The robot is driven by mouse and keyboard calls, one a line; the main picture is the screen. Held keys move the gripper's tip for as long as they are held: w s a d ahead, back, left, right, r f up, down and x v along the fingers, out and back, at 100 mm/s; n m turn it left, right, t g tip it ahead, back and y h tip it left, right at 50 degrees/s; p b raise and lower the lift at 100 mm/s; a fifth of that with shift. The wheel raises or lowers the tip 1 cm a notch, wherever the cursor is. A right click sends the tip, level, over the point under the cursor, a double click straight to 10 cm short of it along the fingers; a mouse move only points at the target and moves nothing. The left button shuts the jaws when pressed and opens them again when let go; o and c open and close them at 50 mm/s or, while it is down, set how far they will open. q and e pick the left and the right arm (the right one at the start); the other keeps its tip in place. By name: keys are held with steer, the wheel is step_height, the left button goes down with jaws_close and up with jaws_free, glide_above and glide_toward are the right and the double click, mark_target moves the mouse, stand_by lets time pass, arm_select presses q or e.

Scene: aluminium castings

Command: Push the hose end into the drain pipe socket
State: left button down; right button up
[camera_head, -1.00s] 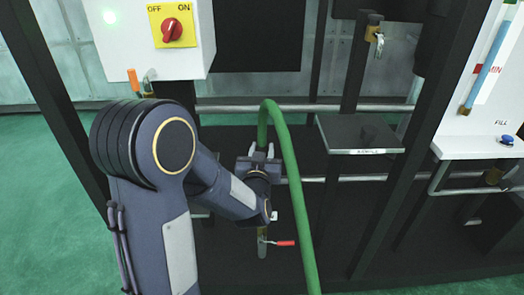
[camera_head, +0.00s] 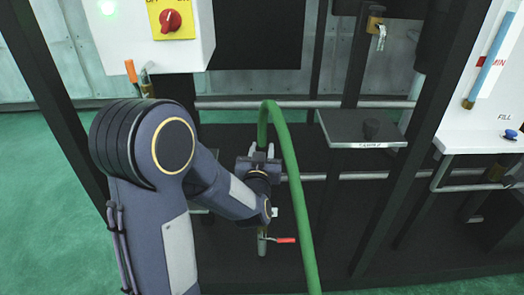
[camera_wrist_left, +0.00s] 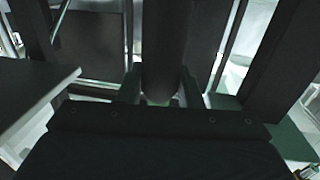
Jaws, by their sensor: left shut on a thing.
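The green hose (camera_head: 289,165) rises from the bottom of the head view, bends over at the top and comes down to my left gripper (camera_head: 263,150). My left gripper is shut on the hose near its downward end. In the left wrist view the hose (camera_wrist_left: 166,40) is a dark tube between the two fingers (camera_wrist_left: 160,93). Below the gripper stands a brass pipe with a red-handled valve (camera_head: 262,246), apparently the drain pipe. Its socket and the hose's tip are hidden behind my wrist, so I cannot tell whether they touch. My right gripper is not in view.
Horizontal rails (camera_head: 340,177) and dark frame posts (camera_head: 410,140) surround the work area. A white switch box (camera_head: 185,48) hangs upper left. Green floor is open at left.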

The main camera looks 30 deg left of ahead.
arm_select(q)
steer(key=shift+f, duration=0.25)
steer(key=c, duration=0.9)
jaws_free()
steer(key=s+d+f+m+g+h, duration=0.1)
steer(key=s+d+g+h, duration=0.3)
steer(key=s+d+h, duration=0.75)
steer(key=s+f+m+g, duration=0.2)
steer(key=s+g, duration=0.4)
steer(key=s, duration=1)
steer(key=shift+g, duration=0.4)
steer(key=r+p, duration=1.2)
steer(key=s+r+p, duration=0.1)
steer(key=r+p, duration=0.5)
steer(key=shift+s+r, duration=0.1)
